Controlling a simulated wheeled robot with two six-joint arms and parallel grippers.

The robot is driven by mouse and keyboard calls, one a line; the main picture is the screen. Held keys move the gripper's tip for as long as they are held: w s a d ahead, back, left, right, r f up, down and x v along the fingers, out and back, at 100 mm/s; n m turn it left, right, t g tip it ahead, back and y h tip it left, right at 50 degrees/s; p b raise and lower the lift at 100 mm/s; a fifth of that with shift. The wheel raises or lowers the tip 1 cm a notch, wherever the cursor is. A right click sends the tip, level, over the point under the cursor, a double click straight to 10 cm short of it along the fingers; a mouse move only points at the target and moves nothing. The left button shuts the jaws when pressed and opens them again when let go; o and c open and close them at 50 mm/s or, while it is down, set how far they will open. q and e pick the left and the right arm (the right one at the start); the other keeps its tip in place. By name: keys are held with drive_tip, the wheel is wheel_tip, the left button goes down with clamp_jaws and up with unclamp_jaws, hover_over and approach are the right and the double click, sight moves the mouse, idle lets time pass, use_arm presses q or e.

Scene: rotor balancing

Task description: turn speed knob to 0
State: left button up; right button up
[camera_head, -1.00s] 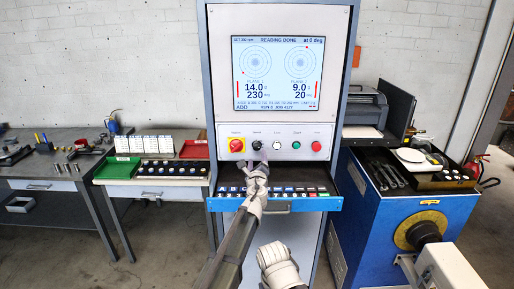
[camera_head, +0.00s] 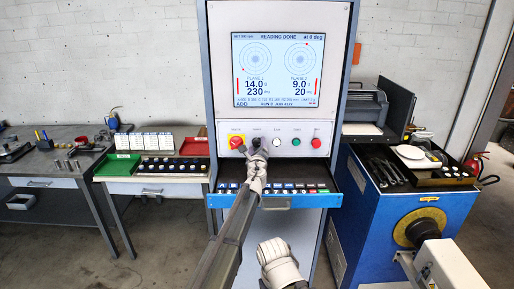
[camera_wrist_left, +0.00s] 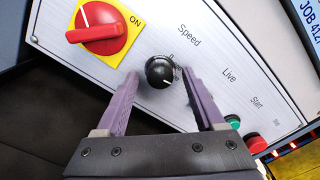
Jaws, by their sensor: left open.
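The black speed knob (camera_wrist_left: 160,72) sits on the light control panel below the word "Speed" in the left wrist view. A short white mark on its face points to the lower right of that view. My left gripper (camera_wrist_left: 159,76) is open, with its two purple-grey fingers on either side of the knob and nothing clamped; I cannot tell if either touches it. In the head view the left gripper (camera_head: 255,151) is at the panel and partly covers the knob. A pale part of my right arm shows low in the head view; its fingers cannot be made out.
White, green and red buttons (camera_head: 296,142) lie to the right. The screen (camera_head: 278,70) above reads "READING DONE". A blue drawer (camera_head: 318,201) with small pieces juts out below the panel.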

use_arm(q)
clamp_jaws()
idle(0.5)
drive_tip(key=shift+n, duration=0.3)
drive_tip(key=n, duration=1.1)
drive_tip(key=shift+s+n, duration=0.1)
drive_tip(key=shift+n, duration=0.3)
drive_tip(key=shift+r+n, duration=0.1)
drive_tip(key=shift+n, duration=1.6)
